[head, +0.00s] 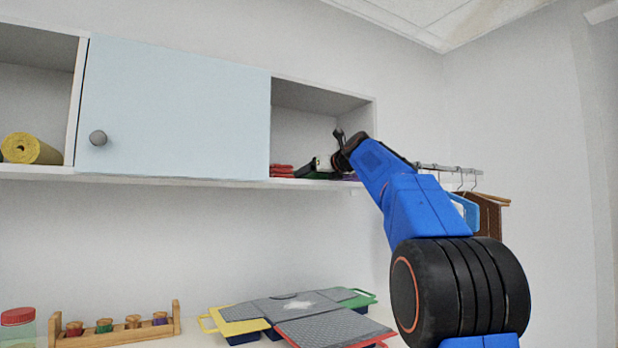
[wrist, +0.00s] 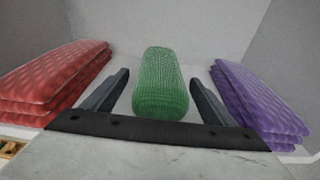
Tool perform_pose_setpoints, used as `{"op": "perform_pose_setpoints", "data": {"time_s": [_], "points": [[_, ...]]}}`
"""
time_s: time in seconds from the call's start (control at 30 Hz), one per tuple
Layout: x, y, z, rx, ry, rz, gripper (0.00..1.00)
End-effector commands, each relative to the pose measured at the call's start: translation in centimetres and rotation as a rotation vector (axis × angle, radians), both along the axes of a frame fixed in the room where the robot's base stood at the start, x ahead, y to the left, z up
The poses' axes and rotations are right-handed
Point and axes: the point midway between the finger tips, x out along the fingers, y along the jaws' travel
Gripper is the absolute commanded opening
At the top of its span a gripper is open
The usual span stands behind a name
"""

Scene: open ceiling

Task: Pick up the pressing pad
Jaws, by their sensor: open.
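A green, mesh-textured rounded pad (wrist: 160,85) lies lengthwise in the middle of the wrist view. My gripper (wrist: 158,77) is open, with one dark finger on each side of it and visible gaps to both. The fingers do not appear to touch it. In the head view my gripper (head: 321,153) reaches into the open right compartment of the wall shelf (head: 225,183). A strip of green (head: 318,175) shows low beneath it there, mostly hidden. Which pad the task means cannot be told from colour.
Stacked red pads (wrist: 55,80) lie left and stacked purple pads (wrist: 255,105) right, close outside my fingers. The red stack (head: 282,170) also shows in the head view. A pale blue door (head: 180,110) closes the middle section. Folded boards (head: 330,328) and a rack (head: 120,335) stand below.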

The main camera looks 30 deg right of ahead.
Motion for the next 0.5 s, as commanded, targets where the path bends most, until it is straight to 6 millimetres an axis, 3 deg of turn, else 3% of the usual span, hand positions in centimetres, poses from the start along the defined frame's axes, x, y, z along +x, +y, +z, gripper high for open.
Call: {"op": "perform_pose_setpoints", "data": {"time_s": [0.13,0.33,0.37,0.5], "points": [[1.50,0.04,-0.27,0.000,0.000,0.000,0.79],[1.59,0.03,-0.27,0.000,0.000,0.000,0.79],[1.59,0.03,-0.27,0.000,0.000,0.000,0.76],[1.58,0.03,-0.27,0.000,0.000,0.000,0.43]]}}
